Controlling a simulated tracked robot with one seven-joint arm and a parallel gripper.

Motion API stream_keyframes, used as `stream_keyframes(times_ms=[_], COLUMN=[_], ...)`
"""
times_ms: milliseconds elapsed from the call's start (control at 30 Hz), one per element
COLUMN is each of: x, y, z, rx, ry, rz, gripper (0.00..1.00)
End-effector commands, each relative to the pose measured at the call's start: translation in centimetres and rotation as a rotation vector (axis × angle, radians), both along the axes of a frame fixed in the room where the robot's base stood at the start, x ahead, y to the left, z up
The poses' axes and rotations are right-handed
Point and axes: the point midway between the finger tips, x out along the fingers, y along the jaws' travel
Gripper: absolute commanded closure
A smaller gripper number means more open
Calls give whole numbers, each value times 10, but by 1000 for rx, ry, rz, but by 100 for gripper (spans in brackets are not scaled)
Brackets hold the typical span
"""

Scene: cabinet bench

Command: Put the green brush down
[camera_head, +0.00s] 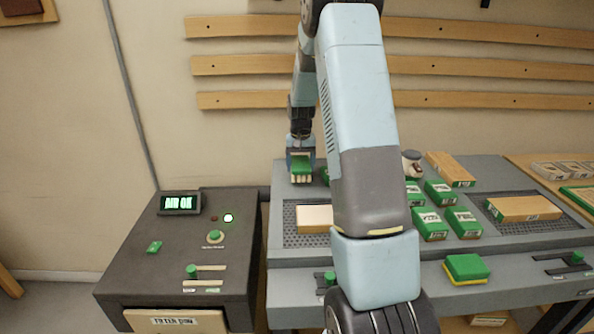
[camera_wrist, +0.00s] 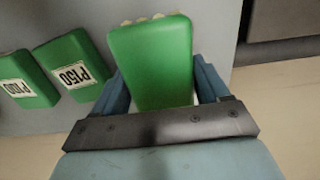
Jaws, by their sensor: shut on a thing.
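The green brush (camera_head: 301,164) has a green back and pale bristle tufts along its lower side. My gripper (camera_head: 301,158) is shut on it, at the back left corner of the grey bench (camera_head: 284,262). In the wrist view the green brush (camera_wrist: 150,62) stands between the two blue fingers of my gripper (camera_wrist: 158,85), with a few pale tufts at its far edge. Grey bench top shows beyond and to the left of it. I cannot tell whether the bristles touch the bench.
Several green blocks with white labels (camera_head: 430,222) stand right of my arm; one reads P150 (camera_wrist: 72,68). A wooden block (camera_head: 314,218) lies on the left mesh panel, another (camera_head: 524,208) on the right. A green-and-yellow sponge (camera_head: 466,268) lies at the front. A dark control box (camera_head: 165,260) stands left.

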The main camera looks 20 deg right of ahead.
Motion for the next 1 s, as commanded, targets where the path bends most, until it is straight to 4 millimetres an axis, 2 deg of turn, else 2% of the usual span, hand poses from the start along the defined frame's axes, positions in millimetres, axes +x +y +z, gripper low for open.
stream_keyframes(times_ms=[133, 467, 500, 767, 1000], x=[-1, 0, -1, 0, 0], y=[0, 0, 0, 1, 1], z=[-18, -20, -21, -21, -20], rx=[0, 0, 0, 0, 0], ry=[1, 0, 0, 0, 0], rz=[0, 0, 0, 1, 1], gripper=[54, 54, 24, 0, 0])
